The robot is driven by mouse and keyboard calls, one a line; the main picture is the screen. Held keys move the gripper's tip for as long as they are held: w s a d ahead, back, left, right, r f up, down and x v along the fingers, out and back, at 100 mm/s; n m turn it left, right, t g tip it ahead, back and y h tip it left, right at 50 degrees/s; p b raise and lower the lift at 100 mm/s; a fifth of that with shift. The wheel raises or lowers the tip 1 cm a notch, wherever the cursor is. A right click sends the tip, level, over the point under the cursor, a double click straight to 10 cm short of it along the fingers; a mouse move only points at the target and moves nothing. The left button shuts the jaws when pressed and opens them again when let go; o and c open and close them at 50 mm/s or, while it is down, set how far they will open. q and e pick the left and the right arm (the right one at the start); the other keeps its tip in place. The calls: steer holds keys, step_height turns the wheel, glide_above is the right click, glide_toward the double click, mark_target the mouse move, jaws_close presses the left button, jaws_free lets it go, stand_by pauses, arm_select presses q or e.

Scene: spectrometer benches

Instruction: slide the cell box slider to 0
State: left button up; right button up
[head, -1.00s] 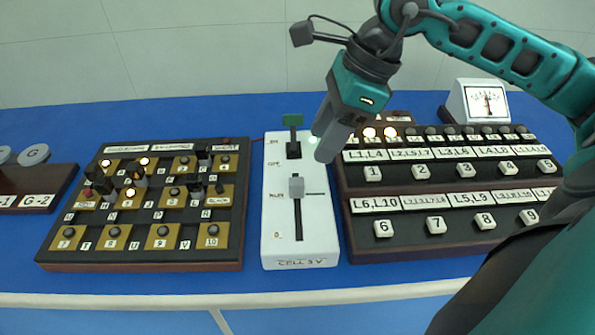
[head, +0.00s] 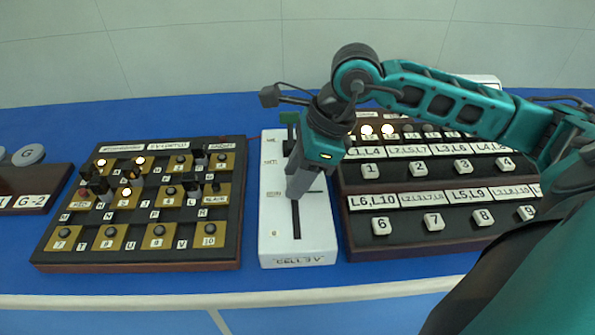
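The white cell box (head: 315,235) stands on the blue bench in the middle of the head view, with a dark vertical slot and a "0" mark near its lower end. My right gripper (head: 296,192) points down over the middle of the box, at the slot's upper part. I cannot tell whether the fingers are open or touch the knob. The lower slot down to "0" is bare. My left gripper is not in view.
A dark plugboard (head: 135,215) with several lit lamps stands close left of the box. A dark panel (head: 455,223) with several white buttons stands close right. The bench's front edge (head: 130,301) runs below them.

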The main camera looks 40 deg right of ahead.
jaws_close()
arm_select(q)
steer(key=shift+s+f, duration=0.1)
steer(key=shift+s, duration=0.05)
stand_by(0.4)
